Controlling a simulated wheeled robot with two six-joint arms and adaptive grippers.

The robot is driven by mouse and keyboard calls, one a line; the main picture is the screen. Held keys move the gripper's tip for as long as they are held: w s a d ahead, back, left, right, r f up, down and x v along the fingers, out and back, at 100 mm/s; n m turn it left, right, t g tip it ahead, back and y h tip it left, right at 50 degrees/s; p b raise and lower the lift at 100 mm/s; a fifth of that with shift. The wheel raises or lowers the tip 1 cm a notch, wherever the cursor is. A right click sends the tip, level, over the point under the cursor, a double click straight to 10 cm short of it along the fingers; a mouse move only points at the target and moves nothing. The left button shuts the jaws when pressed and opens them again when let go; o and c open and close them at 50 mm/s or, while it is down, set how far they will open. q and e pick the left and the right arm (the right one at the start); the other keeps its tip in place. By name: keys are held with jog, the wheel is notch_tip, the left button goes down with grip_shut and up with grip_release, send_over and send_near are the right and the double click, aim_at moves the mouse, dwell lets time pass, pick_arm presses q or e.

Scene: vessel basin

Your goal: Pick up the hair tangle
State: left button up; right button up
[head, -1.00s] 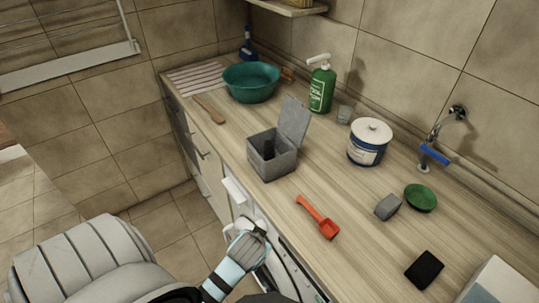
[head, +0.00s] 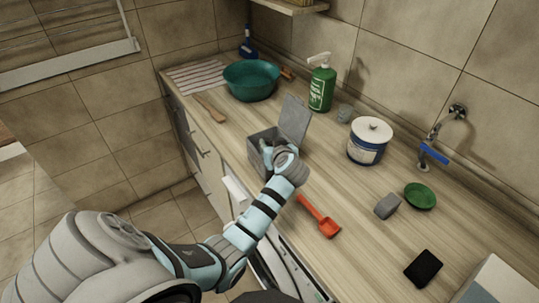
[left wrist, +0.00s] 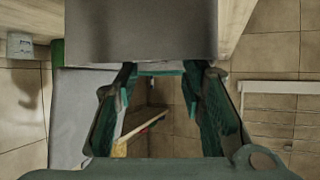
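The hair tangle cannot be made out clearly now. A dark clump showed inside the open grey box (head: 255,158) earlier, and my left arm now covers that spot. The box's lid (head: 294,120) stands raised at its back right. My left gripper (head: 268,150) is at the box opening, reaching over its near side. In the left wrist view the two dark green fingers (left wrist: 168,78) are spread apart, with nothing seen held between them. A grey box wall (left wrist: 140,32) fills the top of that view. My right gripper is not in view.
A red scoop (head: 320,217) lies right of the box. A teal basin (head: 251,82), green pump bottle (head: 321,86) and white-lidded tub (head: 369,141) stand behind. A grey block (head: 387,206), green bowl (head: 420,196) and black block (head: 424,268) are further right.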

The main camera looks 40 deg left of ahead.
aim_at(270, 143)
pick_arm(q)
jog(key=x, duration=0.6)
jog(key=shift+d, duration=0.15)
jog(key=shift+d, duration=0.1)
grip_shut()
